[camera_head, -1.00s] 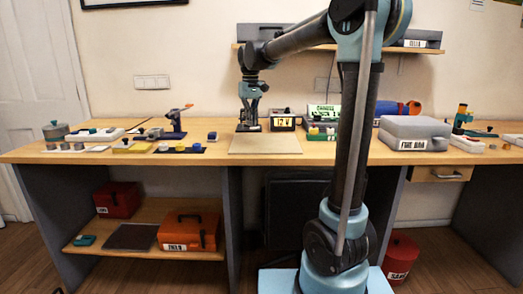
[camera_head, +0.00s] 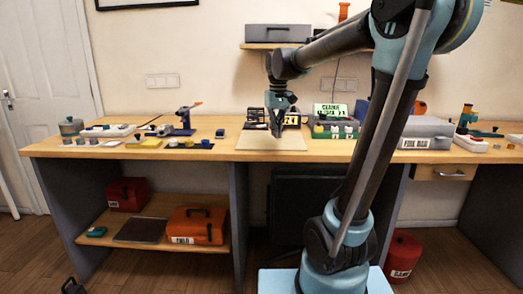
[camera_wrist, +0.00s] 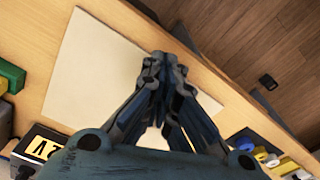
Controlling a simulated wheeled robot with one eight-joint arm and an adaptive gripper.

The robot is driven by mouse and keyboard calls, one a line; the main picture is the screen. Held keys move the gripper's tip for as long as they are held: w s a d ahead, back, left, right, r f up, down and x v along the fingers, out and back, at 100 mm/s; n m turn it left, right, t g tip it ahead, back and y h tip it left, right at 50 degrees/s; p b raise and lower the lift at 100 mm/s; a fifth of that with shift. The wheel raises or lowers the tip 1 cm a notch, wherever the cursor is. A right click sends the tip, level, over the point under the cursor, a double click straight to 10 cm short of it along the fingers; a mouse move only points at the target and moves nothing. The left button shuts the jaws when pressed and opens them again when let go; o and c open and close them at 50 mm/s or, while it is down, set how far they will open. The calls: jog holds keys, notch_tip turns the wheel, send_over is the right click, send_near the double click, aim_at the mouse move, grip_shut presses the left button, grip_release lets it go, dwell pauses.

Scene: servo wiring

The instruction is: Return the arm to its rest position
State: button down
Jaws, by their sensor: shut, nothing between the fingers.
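My arm crosses the right half of the head view. My gripper (camera_head: 276,133) hangs fingers down over the pale square mat (camera_head: 252,143) on the workbench. In the wrist view, my gripper (camera_wrist: 165,68) has its fingertips together with nothing between them, above the mat (camera_wrist: 90,70). I cannot tell the exact height of the tips over the mat. The black box with the yellow 12V label (camera_head: 292,119) stands just behind my gripper, partly hidden by it; its label (camera_wrist: 40,148) shows at the lower left of the wrist view.
A grey case (camera_head: 428,131) stands farther right. Left of the mat are a dark blue tray (camera_head: 190,144) with small parts and a blue clamp stand (camera_head: 184,118). A shelf (camera_head: 262,46) hangs above.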

jog(key=s+d+f+m, duration=0.1)
jog(key=s+d+f, duration=0.3)
jog(key=s+f, duration=0.3)
jog(key=s+d+f+m+t, duration=0.1)
jog(key=s+d+f, duration=0.4)
jog(key=s+f, duration=0.2)
jog(key=s+d+f+m, duration=0.2)
jog(key=s+d+f, duration=0.2)
jog(key=s+f, duration=0.3)
jog(key=s, duration=0.3)
jog(key=shift+d+t, duration=0.25)
jog(key=shift+t, duration=0.05)
jog(key=shift+w+f, duration=0.2)
jog(key=shift+w, duration=0.2)
